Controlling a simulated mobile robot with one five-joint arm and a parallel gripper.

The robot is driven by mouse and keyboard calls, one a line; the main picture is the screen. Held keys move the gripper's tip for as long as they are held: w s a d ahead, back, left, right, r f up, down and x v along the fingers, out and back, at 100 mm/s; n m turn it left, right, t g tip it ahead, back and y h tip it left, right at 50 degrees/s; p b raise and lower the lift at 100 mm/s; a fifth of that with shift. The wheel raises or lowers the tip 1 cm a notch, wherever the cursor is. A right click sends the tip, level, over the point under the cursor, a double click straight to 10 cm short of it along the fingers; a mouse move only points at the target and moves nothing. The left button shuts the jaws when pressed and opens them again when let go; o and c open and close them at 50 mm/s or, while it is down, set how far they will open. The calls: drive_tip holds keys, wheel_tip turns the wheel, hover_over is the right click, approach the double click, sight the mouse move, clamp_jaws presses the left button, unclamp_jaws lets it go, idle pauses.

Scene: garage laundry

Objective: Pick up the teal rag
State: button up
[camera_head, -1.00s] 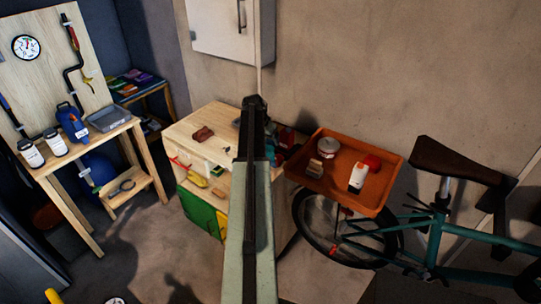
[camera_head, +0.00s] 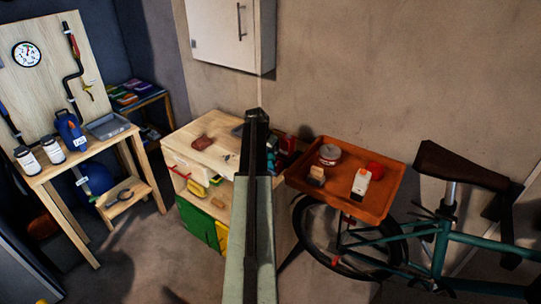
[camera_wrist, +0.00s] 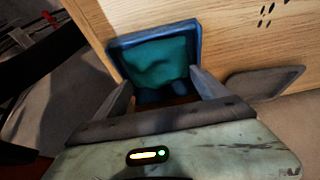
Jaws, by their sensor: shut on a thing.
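The teal rag (camera_wrist: 158,64) lies crumpled inside a blue-rimmed tray (camera_wrist: 116,46) in the wrist view. My gripper (camera_wrist: 162,82) reaches over the near side of the tray, one finger at each side of it. The fingers stand well apart, with the rag between and just beyond them. The jaws are closed on the rag, though the exact contact is hard to see.
A wooden workbench (camera_head: 190,152) with a brown cloth (camera_head: 215,143) stands left of my arm. An orange tray (camera_head: 372,210) with several small items is to the right, above a teal bicycle (camera_head: 460,240). A second wooden table (camera_head: 110,143) holds bottles at far left. Floor between the tables is clear.

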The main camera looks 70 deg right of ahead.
sight(269, 155)
wheel_tip(269, 155, up, 7)
drive_tip(key=p, duration=0.6)
drive_tip(key=shift+a+f, duration=0.1)
drive_tip(key=shift+f, duration=0.1)
drive_tip(key=w+a, duration=0.2)
drive_tip(key=a, duration=0.7)
drive_tip(key=w+a, duration=0.3)
drive_tip(key=a, duration=0.7)
drive_tip(key=o, duration=0.7)
drive_tip(key=c, duration=0.4)
